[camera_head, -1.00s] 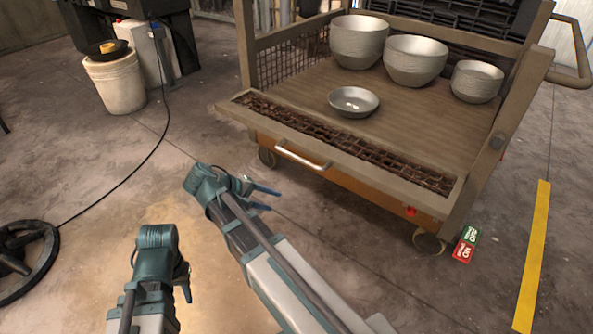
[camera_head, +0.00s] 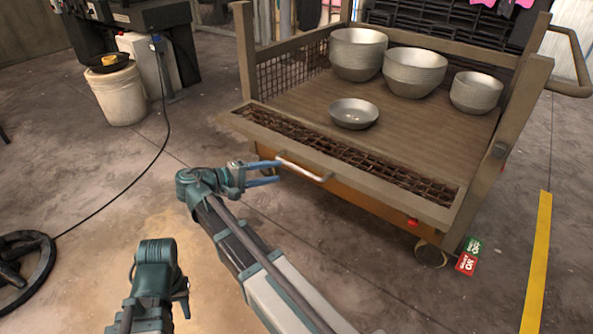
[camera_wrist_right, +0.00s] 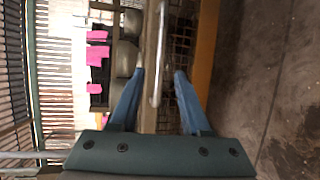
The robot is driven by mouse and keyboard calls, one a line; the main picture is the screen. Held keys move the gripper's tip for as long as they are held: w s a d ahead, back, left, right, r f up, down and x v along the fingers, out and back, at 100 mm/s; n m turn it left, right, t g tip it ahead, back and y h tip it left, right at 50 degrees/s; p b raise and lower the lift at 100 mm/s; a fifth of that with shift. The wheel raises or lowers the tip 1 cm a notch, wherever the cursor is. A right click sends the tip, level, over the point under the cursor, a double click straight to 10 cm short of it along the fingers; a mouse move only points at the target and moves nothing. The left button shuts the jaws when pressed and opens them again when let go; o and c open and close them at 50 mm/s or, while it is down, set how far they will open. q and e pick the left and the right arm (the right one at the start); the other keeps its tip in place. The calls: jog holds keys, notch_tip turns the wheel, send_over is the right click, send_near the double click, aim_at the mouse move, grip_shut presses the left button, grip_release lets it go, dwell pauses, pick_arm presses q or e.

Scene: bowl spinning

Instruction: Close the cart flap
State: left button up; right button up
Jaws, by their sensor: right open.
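The brown cart's flap (camera_head: 400,204), a framed wire-mesh panel, is folded down and out at the cart's front. Its metal handle (camera_head: 303,168) is on the outer edge. My right gripper (camera_head: 280,171) is open and empty at the handle's left end. In the right wrist view the handle (camera_wrist_right: 157,65) runs lengthwise between the two blue fingers of my right gripper (camera_wrist_right: 160,72); I cannot tell whether they touch it. My left gripper (camera_head: 185,302) hangs low at the lower left, away from the cart; its jaw opening is not clear.
Stacked metal bowls (camera_head: 415,70) and one single bowl (camera_head: 353,113) sit on the cart deck (camera_head: 300,98), behind the flap. Red and green tags (camera_head: 467,263) are by the cart's front right wheel. A white bucket (camera_head: 118,92) stands at the left.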

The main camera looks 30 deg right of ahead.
aim_at(294, 168)
jog(key=b+x, duration=0.1)
jog(key=x, duration=0.7)
jog(key=shift+d, duration=0.15)
jog(key=shift+c, duration=0.2)
grip_shut()
dwell(1.0)
